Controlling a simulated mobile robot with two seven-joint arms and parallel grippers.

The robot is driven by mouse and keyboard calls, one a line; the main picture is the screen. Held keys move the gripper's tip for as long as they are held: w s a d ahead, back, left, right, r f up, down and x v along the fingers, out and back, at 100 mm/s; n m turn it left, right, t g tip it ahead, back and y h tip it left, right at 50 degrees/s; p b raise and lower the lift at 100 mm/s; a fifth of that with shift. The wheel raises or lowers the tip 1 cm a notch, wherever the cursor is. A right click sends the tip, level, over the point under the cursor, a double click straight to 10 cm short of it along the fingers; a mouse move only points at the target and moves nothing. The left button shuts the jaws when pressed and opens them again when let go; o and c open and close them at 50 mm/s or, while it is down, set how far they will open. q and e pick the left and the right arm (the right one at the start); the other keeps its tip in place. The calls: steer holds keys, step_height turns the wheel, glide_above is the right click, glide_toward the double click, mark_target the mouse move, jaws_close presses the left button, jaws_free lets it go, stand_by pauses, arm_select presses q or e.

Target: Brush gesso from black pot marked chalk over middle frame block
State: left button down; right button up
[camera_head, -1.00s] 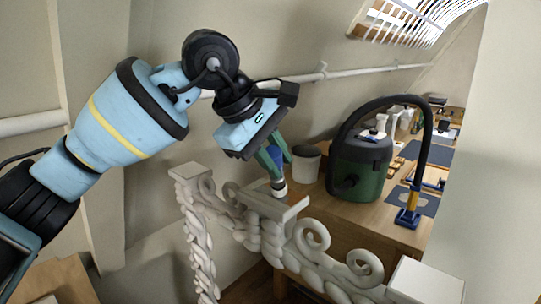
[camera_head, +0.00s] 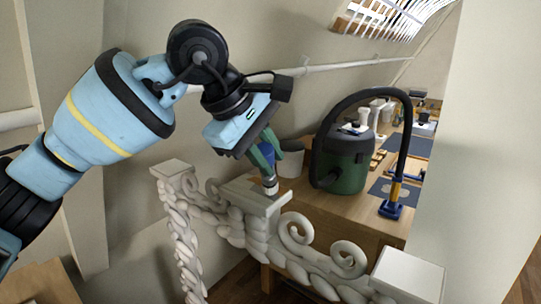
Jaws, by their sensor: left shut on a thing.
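The pale carved frame (camera_head: 330,268) crosses the lower middle of the head view, with flat square blocks along its top. The middle frame block (camera_head: 250,195) is a pale slab between the left block (camera_head: 172,168) and the right block (camera_head: 412,272). My left gripper (camera_head: 266,160), with green fingers, is shut on a brush with a blue handle. The brush (camera_head: 270,184) points down at the right rear part of the middle block; I cannot tell whether it touches. I cannot make out a black pot marked chalk. My right gripper is not in view.
White containers and dark mats lie farther back. A wall pipe runs behind my arm.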

arm_select(q)
steer(key=shift+w+a, duration=0.6)
steer(key=shift+a, duration=0.35)
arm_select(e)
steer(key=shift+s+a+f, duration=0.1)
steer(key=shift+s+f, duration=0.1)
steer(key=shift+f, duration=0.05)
arm_select(q)
steer(key=shift+w+a, duration=0.1)
steer(key=shift+w+a+b, duration=0.3)
steer(key=shift+w+a, duration=0.45)
steer(key=shift+a, duration=0.35)
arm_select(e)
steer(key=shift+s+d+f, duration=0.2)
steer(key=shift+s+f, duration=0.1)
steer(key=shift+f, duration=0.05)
arm_select(q)
steer(key=shift+a, duration=0.1)
steer(key=shift+w+a, duration=0.8)
steer(key=shift+a, duration=0.35)
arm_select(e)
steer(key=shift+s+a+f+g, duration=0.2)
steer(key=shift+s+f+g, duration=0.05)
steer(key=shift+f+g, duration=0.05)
